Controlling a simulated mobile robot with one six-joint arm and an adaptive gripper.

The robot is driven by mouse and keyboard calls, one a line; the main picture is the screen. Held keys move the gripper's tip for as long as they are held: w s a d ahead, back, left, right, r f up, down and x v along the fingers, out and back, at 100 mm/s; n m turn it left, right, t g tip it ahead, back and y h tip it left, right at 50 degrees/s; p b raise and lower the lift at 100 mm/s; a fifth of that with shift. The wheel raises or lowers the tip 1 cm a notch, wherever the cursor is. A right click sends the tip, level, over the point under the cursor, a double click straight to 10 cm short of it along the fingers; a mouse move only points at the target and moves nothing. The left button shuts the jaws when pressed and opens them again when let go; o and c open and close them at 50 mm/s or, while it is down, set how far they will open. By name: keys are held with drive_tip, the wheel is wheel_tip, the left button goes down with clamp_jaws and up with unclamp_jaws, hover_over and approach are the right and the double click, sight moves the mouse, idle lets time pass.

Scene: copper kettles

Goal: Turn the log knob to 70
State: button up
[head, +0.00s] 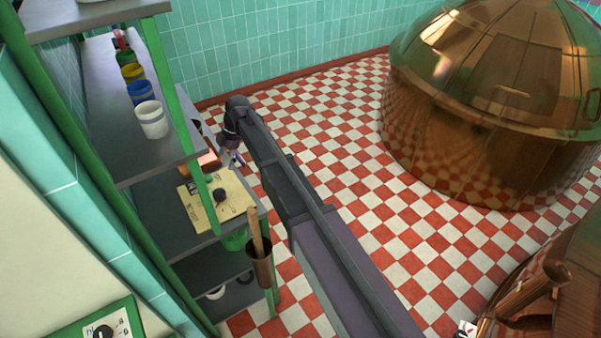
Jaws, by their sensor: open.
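A cream panel (200,217) with dark markings lies on the middle shelf of the green-framed rack. A round black knob (219,195) sits on it. The marks are too small to read, so I cannot tell the knob's setting or whether it is the log knob. A second black knob (103,332) on a white plate with a green frame is cut off at the bottom left. My gripper (232,158) is small in view at the far end of my arm, beside the shelf and beyond the cream panel. It is open and appears apart from the knob.
Coloured tubs, including a white one (152,120), stand on the shelf above. A holder (258,268) with wooden handles hangs at the rack's front corner. A large copper kettle (490,110) stands at right. Checkered floor (330,130) between is clear.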

drive_tip(key=s+d+m+h, duration=0.1)
drive_tip(key=s+d+m, duration=0.3)
drive_tip(key=d, duration=0.8)
drive_tip(key=s+d+m+t, duration=0.1)
drive_tip(key=s+d+m, duration=0.3)
drive_tip(key=d+m, duration=0.5)
drive_tip(key=shift+d+f+m+t+h, duration=0.3)
drive_tip(key=shift+d+f+h, duration=0.1)
drive_tip(key=shift+d, duration=1.1)
drive_tip(key=shift+s, duration=0.1)
drive_tip(key=s+d+m+h, duration=0.2)
drive_tip(key=s+d+m, duration=0.8)
drive_tip(key=d, duration=0.5)
drive_tip(key=shift+s+f+m+t, duration=0.15)
drive_tip(key=shift+s+m+t, duration=0.2)
drive_tip(key=shift+s, duration=0.45)
